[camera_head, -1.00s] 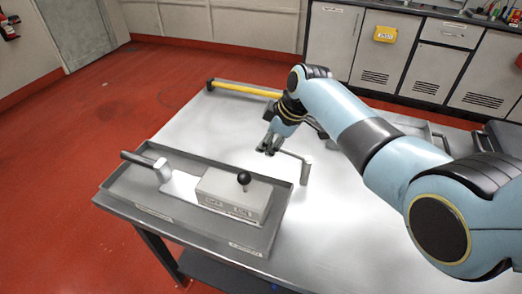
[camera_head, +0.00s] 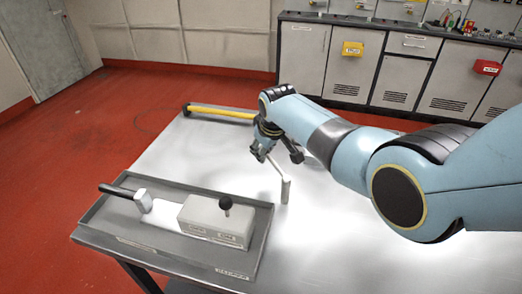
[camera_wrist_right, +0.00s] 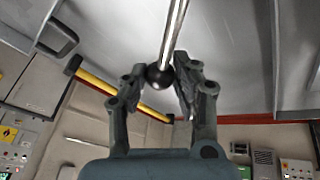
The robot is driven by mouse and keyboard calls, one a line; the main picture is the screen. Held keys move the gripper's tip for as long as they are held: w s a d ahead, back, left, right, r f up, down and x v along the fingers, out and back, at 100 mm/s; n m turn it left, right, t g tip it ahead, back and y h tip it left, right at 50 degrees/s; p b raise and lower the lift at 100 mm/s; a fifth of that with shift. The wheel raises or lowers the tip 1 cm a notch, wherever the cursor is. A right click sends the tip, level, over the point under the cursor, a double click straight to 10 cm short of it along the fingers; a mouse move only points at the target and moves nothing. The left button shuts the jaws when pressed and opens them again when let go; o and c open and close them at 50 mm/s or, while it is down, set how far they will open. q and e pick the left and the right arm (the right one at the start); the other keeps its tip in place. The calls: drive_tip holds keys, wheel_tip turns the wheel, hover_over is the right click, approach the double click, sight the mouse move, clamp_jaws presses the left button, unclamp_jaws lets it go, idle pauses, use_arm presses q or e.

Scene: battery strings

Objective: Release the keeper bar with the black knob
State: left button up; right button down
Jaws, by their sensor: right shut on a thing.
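A thin metal bar (camera_head: 274,168) runs from a short grey upright post (camera_head: 286,190) on the metal table. In the right wrist view the bar (camera_wrist_right: 176,30) ends in a black ball knob (camera_wrist_right: 159,76). My right gripper (camera_head: 262,152) is shut on this knob, with one finger on each side, and it also shows in the right wrist view (camera_wrist_right: 160,80). The bar slants up and away from the tray. A second black knob (camera_head: 225,203) stands on a grey block (camera_head: 203,219) in the tray, apart from my gripper. My left gripper is out of view.
A yellow bar (camera_head: 222,112) runs along the far table edge. The table (camera_head: 200,155) is clear between the tray and that edge. Cabinets (camera_head: 362,65) stand behind.

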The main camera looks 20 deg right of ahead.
drive_tip(key=shift+d, duration=0.35)
drive_tip(key=c, duration=1.3)
unclamp_jaws()
drive_tip(key=shift+d, duration=0.1)
drive_tip(key=o, duration=0.3)
drive_tip(key=shift+d+m, duration=0.1)
drive_tip(key=shift+m, duration=0.2)
drive_tip(key=shift+a, duration=0.2)
drive_tip(key=shift+r, duration=0.2)
drive_tip(key=v, duration=1.1)
drive_tip(key=shift+s+r, duration=0.2)
